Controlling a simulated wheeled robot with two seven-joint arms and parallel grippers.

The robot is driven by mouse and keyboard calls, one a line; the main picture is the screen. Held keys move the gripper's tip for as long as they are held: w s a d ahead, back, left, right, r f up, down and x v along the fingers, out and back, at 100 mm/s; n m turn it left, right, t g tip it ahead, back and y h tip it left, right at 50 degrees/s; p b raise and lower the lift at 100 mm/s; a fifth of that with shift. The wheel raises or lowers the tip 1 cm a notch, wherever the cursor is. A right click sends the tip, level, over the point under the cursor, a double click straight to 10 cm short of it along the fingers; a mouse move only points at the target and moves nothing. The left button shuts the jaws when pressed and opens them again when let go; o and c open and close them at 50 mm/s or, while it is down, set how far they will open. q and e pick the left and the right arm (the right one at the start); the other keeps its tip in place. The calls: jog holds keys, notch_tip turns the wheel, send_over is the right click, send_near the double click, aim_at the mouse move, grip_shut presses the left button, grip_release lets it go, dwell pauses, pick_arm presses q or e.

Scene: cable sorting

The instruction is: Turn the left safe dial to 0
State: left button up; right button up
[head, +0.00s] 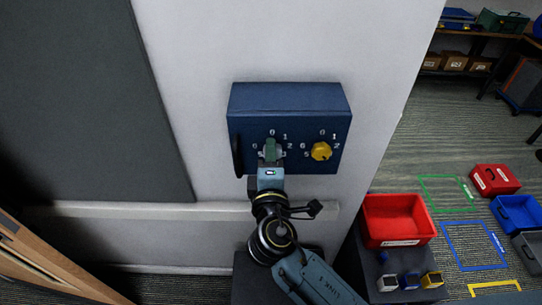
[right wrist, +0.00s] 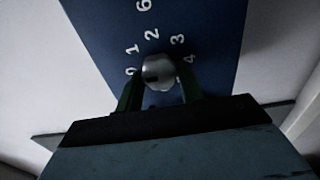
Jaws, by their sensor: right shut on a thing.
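The left safe dial is a silver-grey round knob (right wrist: 158,70) on the front of a blue safe box (head: 290,100). My right gripper (head: 271,151) reaches up to it from below, and its green fingers are shut on the knob, one on each side, in the right wrist view (right wrist: 159,88). Numbers 0 to 4 show around the knob there. In the head view the fingers cover most of the left dial. Which number it points to, I cannot tell. The right dial is a yellow knob (head: 321,151) beside it, untouched. My left gripper is out of view.
A dark handle (head: 237,157) is on the box's left side. A ledge (head: 110,209) runs along the white wall below. A red bin (head: 397,218) and several small blocks stand at lower right. More bins and taped outlines lie on the floor beyond.

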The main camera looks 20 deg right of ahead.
dwell(0.3)
jog(key=o, duration=1)
jog(key=b+v, duration=0.4)
jog(key=v, duration=0.9)
jog(key=shift+s+a+r, duration=0.1)
jog(key=shift+s, duration=0.1)
